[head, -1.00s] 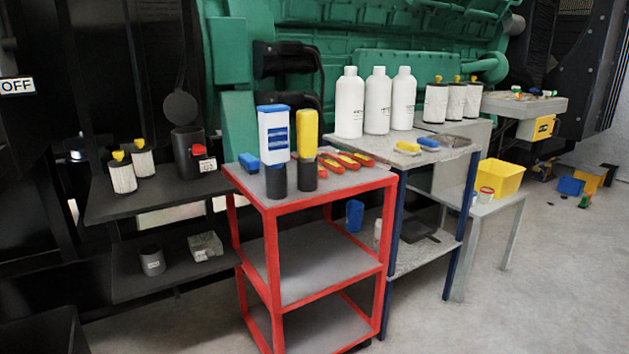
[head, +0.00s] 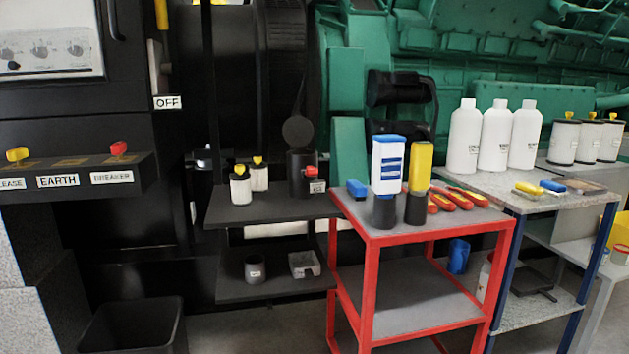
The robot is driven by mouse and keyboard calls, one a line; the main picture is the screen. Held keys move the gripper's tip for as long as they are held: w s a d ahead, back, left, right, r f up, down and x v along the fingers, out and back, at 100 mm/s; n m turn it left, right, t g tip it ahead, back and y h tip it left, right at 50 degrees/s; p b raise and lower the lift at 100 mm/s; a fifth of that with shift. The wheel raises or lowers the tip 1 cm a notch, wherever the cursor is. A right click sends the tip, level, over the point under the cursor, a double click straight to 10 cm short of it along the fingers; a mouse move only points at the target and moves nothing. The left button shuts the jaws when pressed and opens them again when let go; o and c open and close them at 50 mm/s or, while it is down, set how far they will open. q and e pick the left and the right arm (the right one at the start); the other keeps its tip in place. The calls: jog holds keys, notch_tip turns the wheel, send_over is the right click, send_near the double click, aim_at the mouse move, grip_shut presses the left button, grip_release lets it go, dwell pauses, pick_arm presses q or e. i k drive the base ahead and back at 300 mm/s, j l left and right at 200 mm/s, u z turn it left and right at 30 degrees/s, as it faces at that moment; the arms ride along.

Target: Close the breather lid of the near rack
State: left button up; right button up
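The black rack (head: 225,215) stands left of the red cart. On its upper shelf is a dark cylindrical breather (head: 298,186) with a red knob (head: 310,171) and a small white label at its front right. A round black lid (head: 298,130) stands upright above the back of the breather, so the lid is open. Two white filters with yellow tops (head: 240,187) stand left of the breather on the same shelf. Neither of my grippers is in view.
A red cart (head: 375,238) with bottles and red-handled tools stands right of the rack. A black panel with switches (head: 70,180) juts out at left, above a black bin (head: 135,325). A small cup (head: 254,268) and grey block (head: 304,264) sit on the lower shelf.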

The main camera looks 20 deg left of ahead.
aim_at(297, 131)
jog(key=i+j+z, duration=0.2)
jog(key=i+j, duration=0.15)
jog(key=i+j+z, duration=0.15)
jog(key=i+j, duration=0.15)
jog(key=j, duration=0.25)
